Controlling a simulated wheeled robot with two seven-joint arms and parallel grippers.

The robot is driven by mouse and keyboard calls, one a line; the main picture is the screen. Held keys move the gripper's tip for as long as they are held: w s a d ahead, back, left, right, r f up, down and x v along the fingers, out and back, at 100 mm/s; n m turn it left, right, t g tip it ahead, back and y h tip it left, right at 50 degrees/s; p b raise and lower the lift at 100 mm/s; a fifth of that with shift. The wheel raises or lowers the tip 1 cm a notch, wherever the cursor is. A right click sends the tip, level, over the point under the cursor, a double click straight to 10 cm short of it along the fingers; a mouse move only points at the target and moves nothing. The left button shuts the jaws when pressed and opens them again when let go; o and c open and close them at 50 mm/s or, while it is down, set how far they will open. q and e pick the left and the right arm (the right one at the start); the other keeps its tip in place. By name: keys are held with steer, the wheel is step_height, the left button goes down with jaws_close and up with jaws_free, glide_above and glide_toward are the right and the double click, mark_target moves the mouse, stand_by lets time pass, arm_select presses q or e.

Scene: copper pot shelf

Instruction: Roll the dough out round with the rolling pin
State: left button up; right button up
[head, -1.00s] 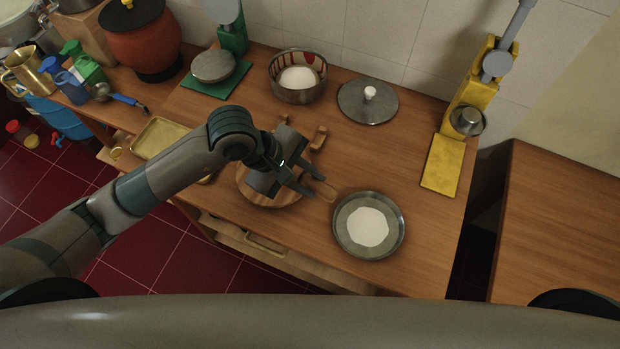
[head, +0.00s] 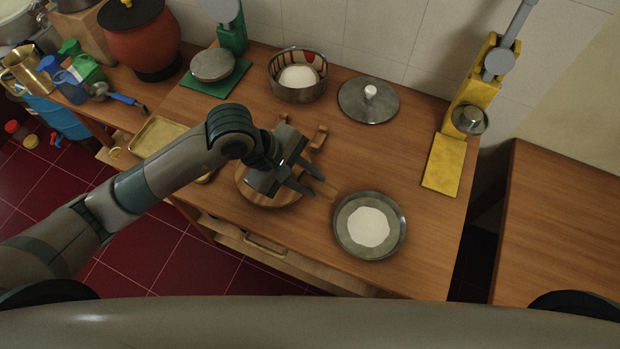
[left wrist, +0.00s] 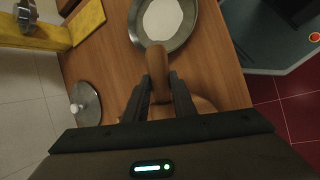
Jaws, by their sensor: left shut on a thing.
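My left gripper (head: 312,180) is shut on the wooden rolling pin (head: 328,192), low over the round wooden board (head: 268,200). In the left wrist view, the pin (left wrist: 158,66) sticks out between the two fingers (left wrist: 161,92) toward the metal plate. The arm and gripper hide much of the board and the rest of the pin. I cannot make out dough on the board. My right gripper is not in view.
A metal plate (head: 343,245) holding a flat white round (head: 368,227) stands right of the board. Two small wooden pieces (head: 319,134) stand behind it. A sieve-like bowl (head: 298,93), a lid (head: 372,112) and a yellow press (head: 442,165) stand farther back.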

arm_select(q)
steer(key=b, duration=0.4)
steer(key=shift+f, duration=0.35)
stand_by(4.8)
stand_by(0.5)
steer(key=shift+f+b, duration=0.1)
steer(key=shift+b, duration=0.2)
steer(key=shift+a+f+b, duration=0.25)
steer(key=shift+a+b, duration=0.1)
steer(key=shift+b, duration=0.15)
stand_by(0.6)
